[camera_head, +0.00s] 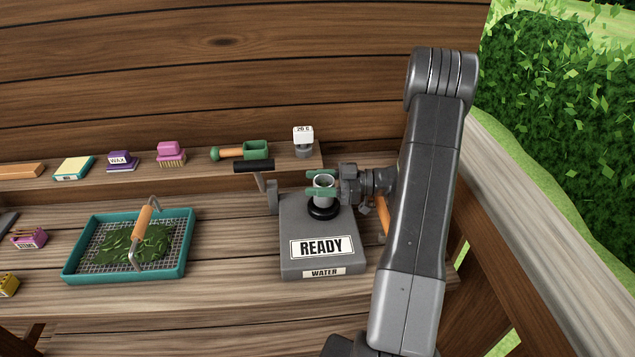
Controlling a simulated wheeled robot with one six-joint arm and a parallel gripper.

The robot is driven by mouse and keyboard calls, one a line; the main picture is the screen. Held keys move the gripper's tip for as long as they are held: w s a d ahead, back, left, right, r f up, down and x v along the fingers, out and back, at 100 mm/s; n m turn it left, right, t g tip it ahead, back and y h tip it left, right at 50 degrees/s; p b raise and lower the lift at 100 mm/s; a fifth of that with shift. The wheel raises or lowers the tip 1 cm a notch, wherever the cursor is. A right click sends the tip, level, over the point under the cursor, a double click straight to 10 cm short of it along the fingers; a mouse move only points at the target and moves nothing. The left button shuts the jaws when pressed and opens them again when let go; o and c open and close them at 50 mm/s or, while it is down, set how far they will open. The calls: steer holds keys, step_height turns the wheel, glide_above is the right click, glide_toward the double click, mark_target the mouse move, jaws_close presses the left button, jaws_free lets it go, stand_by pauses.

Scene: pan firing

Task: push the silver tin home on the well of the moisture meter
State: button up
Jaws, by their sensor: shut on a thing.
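The moisture meter (290,230) is a grey box on the bench, with a READY label on its sloping front and a WATER label below. A black ring, its well (323,211), is on top. My gripper (323,182) comes in from the right with green fingers shut on the silver tin (324,187). The tin is upright with its open top showing, directly over the black ring. Its lower end meets the ring in this view; I cannot tell how deep it sits.
A black-handled lever (254,166) stands at the meter's left. A teal sieve tray (70,262) of green leaves lies further left. The back shelf holds a green scoop (256,150), a pink brush (170,152) and a 20 g weight (303,136). Bench between tray and meter is clear.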

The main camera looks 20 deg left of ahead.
steer(key=shift+f+b, duration=1)
steer(key=shift+f, duration=0.45)
steer(key=o, duration=1.1)
steer(key=shift+c, duration=0.2)
steer(key=shift+r, duration=0.2)
step_height(320, 180, up, 10)
steer(key=shift+f+b, duration=0.15)
steer(key=shift+b, duration=0.3)
step_height(320, 180, down, 10)
steer(key=shift+r+p, duration=0.1)
steer(key=shift+p, duration=0.55)
steer(key=shift+r, duration=0.3)
steer(key=shift+f, duration=0.1)
